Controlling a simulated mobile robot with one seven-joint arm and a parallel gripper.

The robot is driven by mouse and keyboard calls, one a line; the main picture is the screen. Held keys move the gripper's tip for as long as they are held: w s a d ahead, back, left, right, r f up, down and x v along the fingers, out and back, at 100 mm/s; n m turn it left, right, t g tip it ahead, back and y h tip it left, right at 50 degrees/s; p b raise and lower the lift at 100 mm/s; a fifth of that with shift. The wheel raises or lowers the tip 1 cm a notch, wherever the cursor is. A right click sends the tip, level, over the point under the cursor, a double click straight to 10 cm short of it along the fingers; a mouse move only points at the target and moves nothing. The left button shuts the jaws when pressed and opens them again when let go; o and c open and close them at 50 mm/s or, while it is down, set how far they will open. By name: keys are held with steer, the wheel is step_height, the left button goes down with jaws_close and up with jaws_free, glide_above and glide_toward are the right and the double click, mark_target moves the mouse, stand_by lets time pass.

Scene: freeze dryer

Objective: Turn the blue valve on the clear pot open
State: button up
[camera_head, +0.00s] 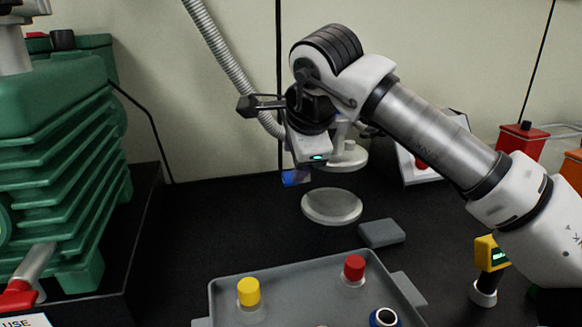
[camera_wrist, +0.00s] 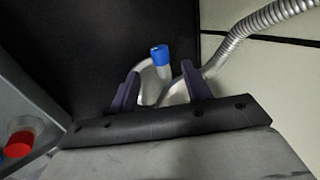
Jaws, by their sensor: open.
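The blue valve (camera_head: 291,179) shows in the head view just below the end of my gripper (camera_head: 303,171), at the left of the clear pot. In the wrist view the valve (camera_wrist: 160,54) is a blue cap on a pale stem, beyond and between the two dark purple fingers of my gripper (camera_wrist: 160,72). The fingers are apart, with nothing between their tips that I can see held. The clear pot shows as a pale round base (camera_head: 332,206) with a whitish top part behind my gripper. Its walls are hard to make out.
A grey tray (camera_head: 225,287) in front holds bottles with yellow (camera_head: 248,291), red (camera_head: 354,267) and blue (camera_head: 383,317) caps. A ribbed hose (camera_head: 222,47) runs down behind my gripper. A green ribbed machine (camera_head: 60,160) stands at left. A grey block (camera_head: 381,233) lies right of the pot.

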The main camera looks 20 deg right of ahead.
steer(key=v, duration=0.7)
steer(key=shift+p, duration=0.3)
steer(key=shift+r, duration=0.1)
